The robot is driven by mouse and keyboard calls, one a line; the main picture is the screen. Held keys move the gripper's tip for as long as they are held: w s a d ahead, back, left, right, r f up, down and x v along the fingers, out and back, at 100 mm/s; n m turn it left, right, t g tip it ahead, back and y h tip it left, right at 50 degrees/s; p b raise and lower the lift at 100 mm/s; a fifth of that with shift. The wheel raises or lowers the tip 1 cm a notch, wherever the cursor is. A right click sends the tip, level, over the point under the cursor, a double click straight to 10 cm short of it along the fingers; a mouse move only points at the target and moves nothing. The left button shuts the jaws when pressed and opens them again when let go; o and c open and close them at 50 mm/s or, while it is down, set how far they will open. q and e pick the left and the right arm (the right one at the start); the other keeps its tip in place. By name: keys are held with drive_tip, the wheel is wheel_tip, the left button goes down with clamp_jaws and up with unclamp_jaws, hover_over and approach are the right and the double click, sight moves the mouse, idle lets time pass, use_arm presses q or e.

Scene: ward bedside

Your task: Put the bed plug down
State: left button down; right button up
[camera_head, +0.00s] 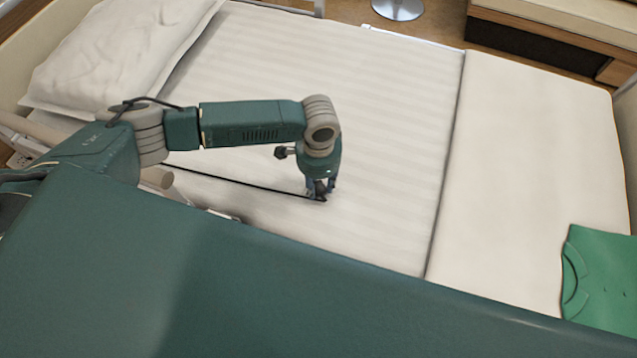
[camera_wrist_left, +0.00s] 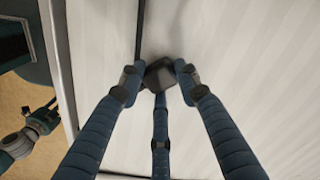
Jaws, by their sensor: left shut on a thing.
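My left gripper (camera_head: 318,190) is over the white bed (camera_head: 390,130), its fingers pointing down near the mattress. It is shut on the bed plug (camera_wrist_left: 160,74), a small dark block held between the blue fingers (camera_wrist_left: 158,85) in the left wrist view. A black cable (camera_head: 240,183) runs from the plug across the mattress to the left side of the bed. The plug is mostly hidden by the fingers in the head view, and I cannot tell whether it touches the sheet. My right gripper is not in view.
A pillow (camera_head: 120,50) lies at the upper left of the bed. A folded cover (camera_head: 535,150) spans the right part, with a green garment (camera_head: 605,275) at its lower right. A bed rail runs along the near left side. The middle of the mattress is clear.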

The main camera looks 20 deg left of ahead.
sight(318, 187)
use_arm(q)
drive_tip(key=c, duration=1.3)
unclamp_jaws()
drive_tip(key=shift+f, duration=0.1)
drive_tip(key=shift+o, duration=0.2)
wheel_tip(318, 187, up, 12)
drive_tip(key=shift+s, duration=0.1)
